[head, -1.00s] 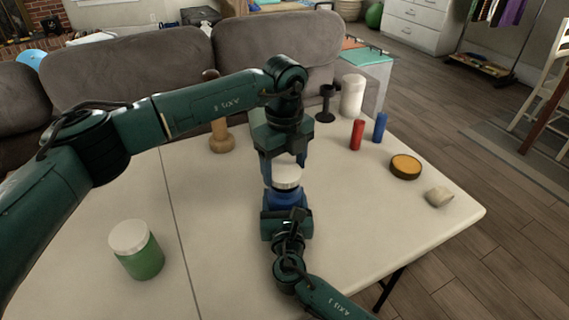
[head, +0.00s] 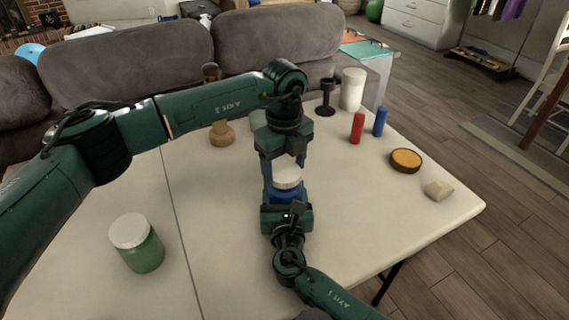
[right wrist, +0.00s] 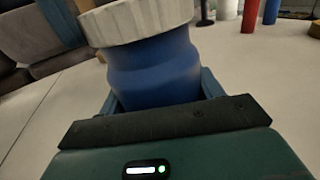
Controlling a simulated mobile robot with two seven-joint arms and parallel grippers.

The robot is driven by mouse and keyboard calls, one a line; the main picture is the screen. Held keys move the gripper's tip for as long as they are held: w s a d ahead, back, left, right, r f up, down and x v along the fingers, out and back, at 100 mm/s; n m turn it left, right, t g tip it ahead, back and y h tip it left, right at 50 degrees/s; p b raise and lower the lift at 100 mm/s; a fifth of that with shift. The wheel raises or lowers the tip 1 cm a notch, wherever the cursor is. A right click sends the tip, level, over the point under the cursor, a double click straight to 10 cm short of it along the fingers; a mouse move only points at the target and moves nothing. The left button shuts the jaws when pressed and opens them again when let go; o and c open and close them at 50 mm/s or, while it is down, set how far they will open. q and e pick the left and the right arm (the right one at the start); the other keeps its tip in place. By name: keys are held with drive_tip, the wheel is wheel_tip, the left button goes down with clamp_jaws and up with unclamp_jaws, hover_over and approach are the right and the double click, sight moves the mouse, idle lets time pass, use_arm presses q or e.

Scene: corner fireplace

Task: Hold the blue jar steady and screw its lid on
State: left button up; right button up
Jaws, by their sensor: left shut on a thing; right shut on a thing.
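The blue jar (head: 284,195) stands upright near the middle of the table, with its ribbed white lid (head: 287,178) on top. In the right wrist view the lid (right wrist: 137,22) sits over the mouth of the blue jar (right wrist: 155,72); how far it is threaded cannot be told. My left gripper (head: 284,168) points down from above, its fingers shut around the lid. My right gripper (head: 286,205) is shut on the jar's body from the near side and hides its lower part.
A green jar with a white lid (head: 137,243) stands at the left. A wooden piece (head: 222,134), black stand (head: 326,98), white cylinder (head: 352,90), red cylinder (head: 357,128), blue cylinder (head: 380,121), orange-topped disc (head: 406,160) and beige block (head: 438,190) are also on the table (head: 400,220).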

use_arm(q)
drive_tip(key=shift+f, duration=0.5)
